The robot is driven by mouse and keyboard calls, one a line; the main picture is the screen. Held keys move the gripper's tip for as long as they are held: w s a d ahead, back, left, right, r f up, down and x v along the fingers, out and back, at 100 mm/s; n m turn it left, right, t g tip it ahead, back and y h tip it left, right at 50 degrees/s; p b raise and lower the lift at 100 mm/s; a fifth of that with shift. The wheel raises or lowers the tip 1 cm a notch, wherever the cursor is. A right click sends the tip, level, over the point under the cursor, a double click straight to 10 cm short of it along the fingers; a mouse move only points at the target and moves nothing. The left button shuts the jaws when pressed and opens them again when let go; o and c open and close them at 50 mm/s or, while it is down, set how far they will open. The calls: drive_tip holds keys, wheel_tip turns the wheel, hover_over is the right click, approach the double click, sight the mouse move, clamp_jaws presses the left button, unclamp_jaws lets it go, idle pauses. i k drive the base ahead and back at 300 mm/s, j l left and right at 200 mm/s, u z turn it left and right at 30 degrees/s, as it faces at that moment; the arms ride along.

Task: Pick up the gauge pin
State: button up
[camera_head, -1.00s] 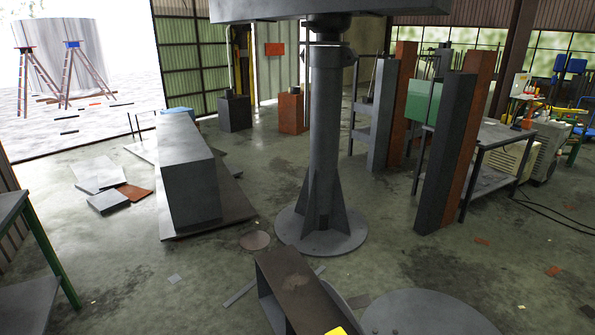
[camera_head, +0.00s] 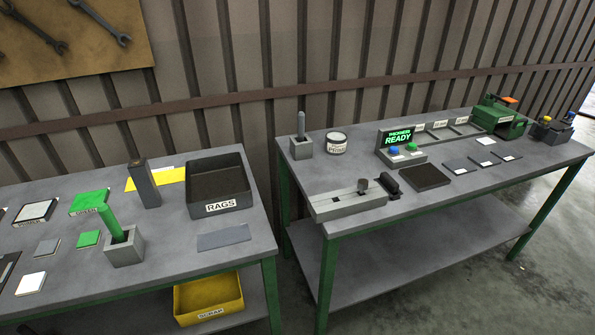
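No label marks a gauge pin, so I cannot tell for sure which thing it is. Two upright pins show. A grey pin (camera_head: 301,124) stands in a small grey block (camera_head: 301,149) at the back left corner of the right bench. A green pin (camera_head: 111,223) stands slightly tilted in a grey block (camera_head: 125,249) near the front of the left bench. Each pin's lower end is hidden in its block. My gripper is not in view.
The left bench (camera_head: 190,262) also holds a black RAGS bin (camera_head: 219,186), a dark upright post (camera_head: 146,184) and flat plates. The right bench (camera_head: 400,212) holds a grey slotted fixture (camera_head: 347,201), a white-labelled tin (camera_head: 336,143) and a READY panel (camera_head: 398,138). A gap separates the benches.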

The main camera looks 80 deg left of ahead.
sight(363, 183)
drive_tip(key=u, duration=1.7)
drive_tip(key=k+j, duration=0.1)
drive_tip(key=j+z, duration=0.05)
